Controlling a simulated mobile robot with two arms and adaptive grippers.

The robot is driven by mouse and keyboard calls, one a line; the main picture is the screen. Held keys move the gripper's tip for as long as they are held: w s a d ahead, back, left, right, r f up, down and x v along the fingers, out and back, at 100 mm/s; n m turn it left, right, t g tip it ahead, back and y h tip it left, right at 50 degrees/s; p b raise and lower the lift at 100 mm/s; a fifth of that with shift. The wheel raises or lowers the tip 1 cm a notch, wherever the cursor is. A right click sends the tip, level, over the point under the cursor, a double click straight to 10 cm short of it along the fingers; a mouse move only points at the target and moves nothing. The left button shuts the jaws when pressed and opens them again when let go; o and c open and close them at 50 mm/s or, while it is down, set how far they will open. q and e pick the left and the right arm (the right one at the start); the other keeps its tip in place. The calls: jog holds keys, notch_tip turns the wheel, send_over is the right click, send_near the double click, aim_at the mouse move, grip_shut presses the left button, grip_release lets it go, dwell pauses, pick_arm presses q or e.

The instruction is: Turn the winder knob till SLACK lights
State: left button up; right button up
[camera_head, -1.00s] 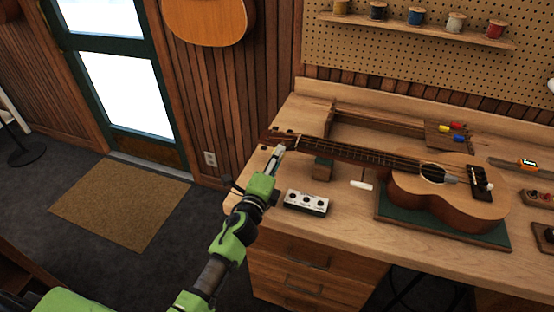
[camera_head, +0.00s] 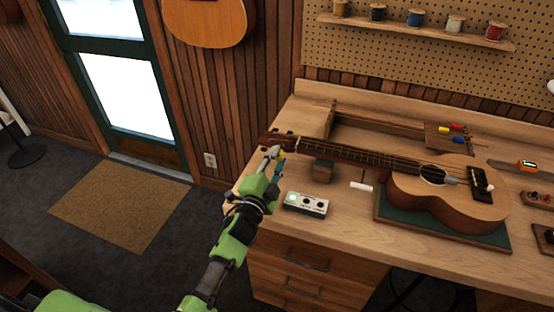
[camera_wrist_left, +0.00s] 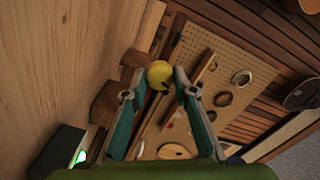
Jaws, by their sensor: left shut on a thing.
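My left gripper (camera_head: 274,156) is at the headstock end of the ukulele (camera_head: 446,200), which lies on the workbench. In the left wrist view its teal fingers are closed around a yellow round knob (camera_wrist_left: 160,72), which looks like the winder knob. The fingers largely hide the knob in the head view. A small pale indicator box (camera_head: 306,204) stands on the bench in front of the ukulele's neck. Its left lamp looks lit, and a green light shows on the box (camera_wrist_left: 72,148) in the left wrist view. The lamp labels are too small to read. My right gripper is out of view.
A wooden block (camera_head: 323,171) stands under the ukulele's neck. A white piece (camera_head: 361,186) lies near the body, which rests on a green mat (camera_head: 400,220). An orange-and-dark device (camera_head: 527,165) lies at the right. Thread spools line the shelf (camera_head: 430,29) above.

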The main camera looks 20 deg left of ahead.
pick_arm(q)
jog(key=shift+f, duration=0.1)
dwell(0.3)
jog(key=o, duration=0.8)
jog(key=shift+o, duration=0.2)
jog(key=s, duration=1.2)
jog(key=shift+a, duration=0.25)
